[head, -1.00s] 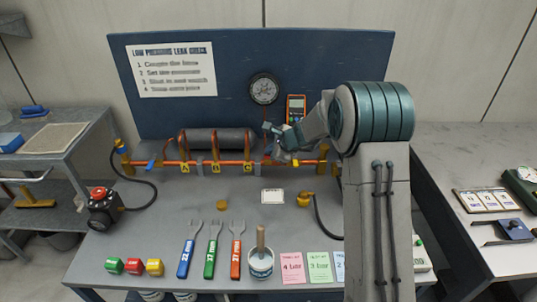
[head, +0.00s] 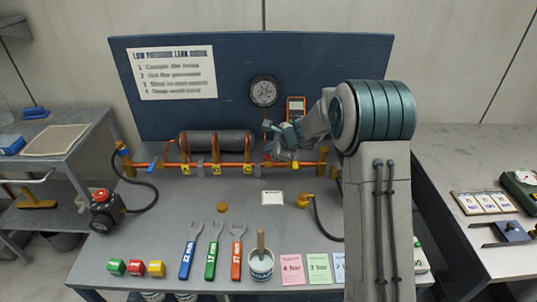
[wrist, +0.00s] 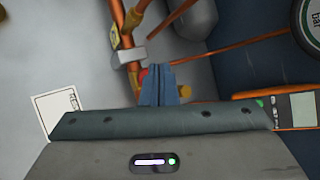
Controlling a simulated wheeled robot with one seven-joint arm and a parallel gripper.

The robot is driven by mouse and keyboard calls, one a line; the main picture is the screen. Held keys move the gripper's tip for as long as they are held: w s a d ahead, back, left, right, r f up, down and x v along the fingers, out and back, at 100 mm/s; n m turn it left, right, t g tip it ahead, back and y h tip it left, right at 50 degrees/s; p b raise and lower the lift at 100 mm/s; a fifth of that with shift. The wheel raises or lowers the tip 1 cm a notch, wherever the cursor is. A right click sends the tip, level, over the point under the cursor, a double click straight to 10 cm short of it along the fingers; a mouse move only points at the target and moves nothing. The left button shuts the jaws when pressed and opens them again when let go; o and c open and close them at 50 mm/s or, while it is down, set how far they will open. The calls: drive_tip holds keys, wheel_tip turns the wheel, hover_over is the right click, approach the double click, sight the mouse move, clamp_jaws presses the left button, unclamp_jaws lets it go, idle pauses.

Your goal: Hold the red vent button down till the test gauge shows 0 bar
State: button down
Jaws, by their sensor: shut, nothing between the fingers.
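The test gauge (head: 263,91) is a round dial on the blue back panel; its needle is too small to read. Part of its rim shows in the wrist view (wrist: 307,22). The red button (wrist: 143,76) shows at the left of my fingertips, partly hidden by them, beside the orange pipework (wrist: 127,57). My gripper (wrist: 158,72) is shut and empty, its blue fingers pointing at the pipework. I cannot tell whether the fingertips touch the button or whether it is pressed. In the head view my gripper (head: 270,127) is in front of the panel, below the gauge.
A grey cylinder (head: 232,141) lies behind the orange pipe run. An orange meter (head: 296,106) is on the panel right of the gauge. Wrenches (head: 211,250), coloured blocks (head: 136,267), a brush pot (head: 260,266) and cards (head: 292,269) lie at the bench front. The middle bench is mostly clear.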

drive_tip(key=shift+r, duration=0.15)
wheel_tip(320, 180, up, 5)
drive_tip(key=p, duration=0.4)
drive_tip(key=shift+a, duration=0.1)
idle(3.7)
